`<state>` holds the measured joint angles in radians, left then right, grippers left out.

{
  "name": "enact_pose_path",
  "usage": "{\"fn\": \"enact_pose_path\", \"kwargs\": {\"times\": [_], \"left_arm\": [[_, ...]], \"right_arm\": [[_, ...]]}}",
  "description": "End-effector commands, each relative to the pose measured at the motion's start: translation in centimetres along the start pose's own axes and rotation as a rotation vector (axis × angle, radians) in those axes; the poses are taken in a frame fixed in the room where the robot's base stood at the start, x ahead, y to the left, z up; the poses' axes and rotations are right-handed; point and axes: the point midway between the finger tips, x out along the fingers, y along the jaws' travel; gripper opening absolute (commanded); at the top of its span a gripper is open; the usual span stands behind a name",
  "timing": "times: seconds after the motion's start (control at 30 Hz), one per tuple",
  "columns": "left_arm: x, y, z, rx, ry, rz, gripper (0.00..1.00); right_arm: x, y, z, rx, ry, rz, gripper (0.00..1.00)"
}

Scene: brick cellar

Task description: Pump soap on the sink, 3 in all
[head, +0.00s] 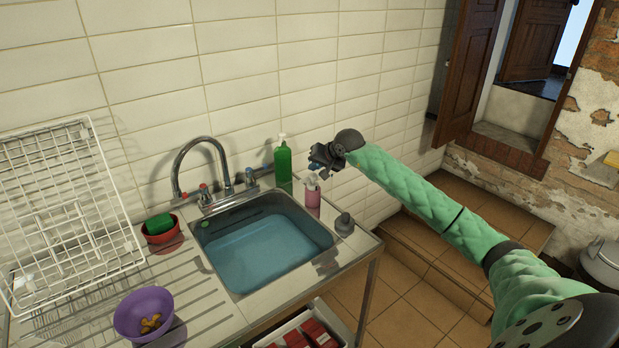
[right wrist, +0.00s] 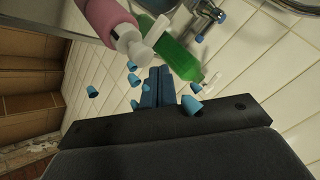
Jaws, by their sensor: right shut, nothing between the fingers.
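A pink soap dispenser (head: 313,197) with a white pump top stands on the sink's right back corner. It also shows at the top of the right wrist view (right wrist: 105,17), its white pump head (right wrist: 138,48) near my fingers. My right gripper (head: 316,170) is just above the dispenser; its blue fingers (right wrist: 158,88) are shut with nothing between them. I cannot tell whether they touch the pump. A green bottle (head: 283,164) with a white top stands left of the dispenser, by the wall. The sink (head: 212,258) holds bluish water. My left gripper is not in view.
A faucet (head: 201,160) rises behind the basin. A red bowl with a green sponge (head: 159,223), a purple bowl (head: 143,313) and a white dish rack (head: 70,200) are on the left. A dark stopper-like object (head: 345,224) sits at the right edge.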

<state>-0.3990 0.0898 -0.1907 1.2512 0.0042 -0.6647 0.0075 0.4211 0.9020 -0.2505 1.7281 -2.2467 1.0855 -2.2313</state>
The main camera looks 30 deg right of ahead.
Motion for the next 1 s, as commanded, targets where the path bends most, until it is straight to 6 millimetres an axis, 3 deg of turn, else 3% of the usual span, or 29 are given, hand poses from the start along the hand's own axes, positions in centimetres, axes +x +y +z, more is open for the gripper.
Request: {"fn": "enact_pose_path", "kwargs": {"times": [0.6,1.0], "left_arm": [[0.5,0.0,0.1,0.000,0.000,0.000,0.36],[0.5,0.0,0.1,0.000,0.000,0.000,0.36]], "right_arm": [[-3.3,-2.3,-2.4,-0.002,0.001,0.001,0.00],[-3.4,-2.4,-2.5,-0.001,0.000,0.001,0.00]]}}
